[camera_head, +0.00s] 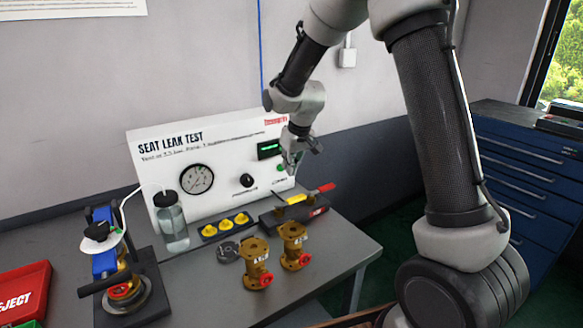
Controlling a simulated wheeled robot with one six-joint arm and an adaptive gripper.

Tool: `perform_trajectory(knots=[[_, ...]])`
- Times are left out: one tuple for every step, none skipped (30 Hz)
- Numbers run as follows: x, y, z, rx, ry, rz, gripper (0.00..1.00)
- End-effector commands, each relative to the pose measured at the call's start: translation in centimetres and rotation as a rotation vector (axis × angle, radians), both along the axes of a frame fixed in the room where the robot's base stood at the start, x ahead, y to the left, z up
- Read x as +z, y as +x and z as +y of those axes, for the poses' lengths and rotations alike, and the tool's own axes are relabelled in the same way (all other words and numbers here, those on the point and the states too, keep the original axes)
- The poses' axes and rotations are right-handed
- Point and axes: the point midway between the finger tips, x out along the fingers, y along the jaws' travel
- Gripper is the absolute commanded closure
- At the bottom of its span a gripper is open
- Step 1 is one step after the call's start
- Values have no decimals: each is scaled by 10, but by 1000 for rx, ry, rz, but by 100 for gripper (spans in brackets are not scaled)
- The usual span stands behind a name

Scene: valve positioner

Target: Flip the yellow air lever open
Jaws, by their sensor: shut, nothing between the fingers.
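The white seat leak test panel (150,150) stands at the back of the bench, with a round gauge (197,179), a black knob (247,180) and a small green-lit display (268,149). My gripper (291,167) is shut and empty in front of the panel's right end, pointing down. It covers part of the panel there. I cannot clearly make out a yellow air lever on the panel. A yellow piece (297,199) with a red handle (322,188) shows on a dark tray (312,213) below my gripper; I cannot tell whether it is a lever or a tool.
Two brass valve bodies (257,264) (294,247) stand on the bench in front. A tray of yellow parts (209,231), a bottle (172,222), a clamped fixture (124,294) and a red reject bin (22,292) are further left. Blue drawers (525,170) stand at right.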

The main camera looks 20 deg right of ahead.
Motion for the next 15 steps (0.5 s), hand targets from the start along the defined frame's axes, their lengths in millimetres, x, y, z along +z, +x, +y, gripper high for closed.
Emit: perform_trajectory(knots=[[-12, 3, 1, 0, -2, 5, 100], [-18, 5, 2, 0, -2, 5, 100], [-27, 7, 3, 0, -2, 5, 100], [-33, 10, 3, 0, -2, 5, 100], [-39, 12, 4, 0, -2, 5, 100], [-47, 14, 5, 1, -2, 5, 100], [-53, 17, 6, 1, -2, 4, 100], [-59, 19, 6, 1, -1, 3, 100], [-66, 21, 7, 1, -2, 5, 100], [-71, 23, 8, 1, -1, 3, 100], [-68, 16, 5, 1, 0, 0, 100], [-67, 9, 3, 1, -1, 1, 100], [-67, 5, 1, 1, -1, 1, 100], [-67, 1, 0, 1, 0, 0, 100], [-67, -3, -1, 0, 0, -1, 100]])
